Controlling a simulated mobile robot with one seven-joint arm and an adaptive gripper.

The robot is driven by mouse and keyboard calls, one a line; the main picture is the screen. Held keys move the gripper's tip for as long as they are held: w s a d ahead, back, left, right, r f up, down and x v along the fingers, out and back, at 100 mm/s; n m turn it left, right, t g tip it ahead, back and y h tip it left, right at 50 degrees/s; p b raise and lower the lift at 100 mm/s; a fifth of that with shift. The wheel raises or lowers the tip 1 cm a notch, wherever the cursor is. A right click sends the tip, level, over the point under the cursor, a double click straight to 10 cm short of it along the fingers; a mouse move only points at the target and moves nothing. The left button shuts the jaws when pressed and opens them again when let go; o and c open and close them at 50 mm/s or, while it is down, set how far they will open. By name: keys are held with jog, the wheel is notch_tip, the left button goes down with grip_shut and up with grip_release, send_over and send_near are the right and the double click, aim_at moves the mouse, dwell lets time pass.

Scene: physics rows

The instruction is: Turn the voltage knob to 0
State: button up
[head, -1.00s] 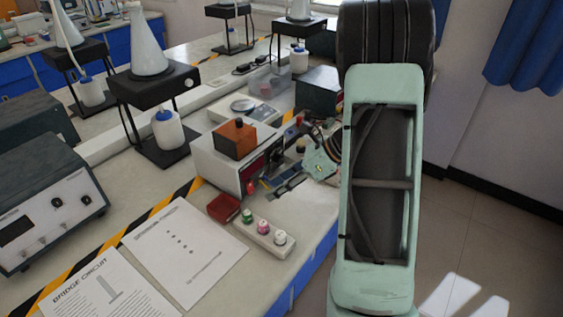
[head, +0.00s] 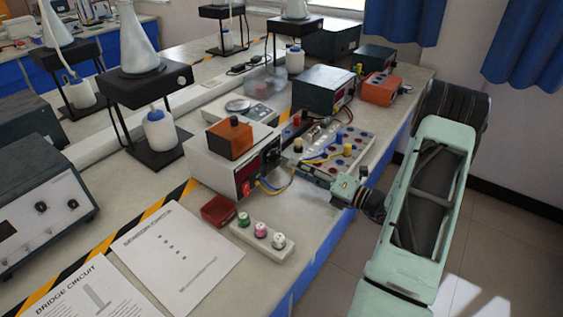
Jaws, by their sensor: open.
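The white power supply (head: 212,168) stands on the near bench, with a red display (head: 247,177) on its front face. Dark controls (head: 271,155) sit beside the display; they are small and seen at a slant, so I cannot read the voltage knob's setting. My gripper (head: 341,191) is at the bench's right edge, right of the power supply and apart from it. It is open, with nothing visible in it; its fingertips are small and hard to make out.
A white strip with several coloured knobs (head: 262,236) and a red box (head: 218,210) lie in front. A second dark supply (head: 322,88) stands behind. The floor at right is free.

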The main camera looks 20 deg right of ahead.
aim_at(279, 160)
jog(key=x, duration=0.7)
jog(key=shift+s, duration=0.1)
grip_shut()
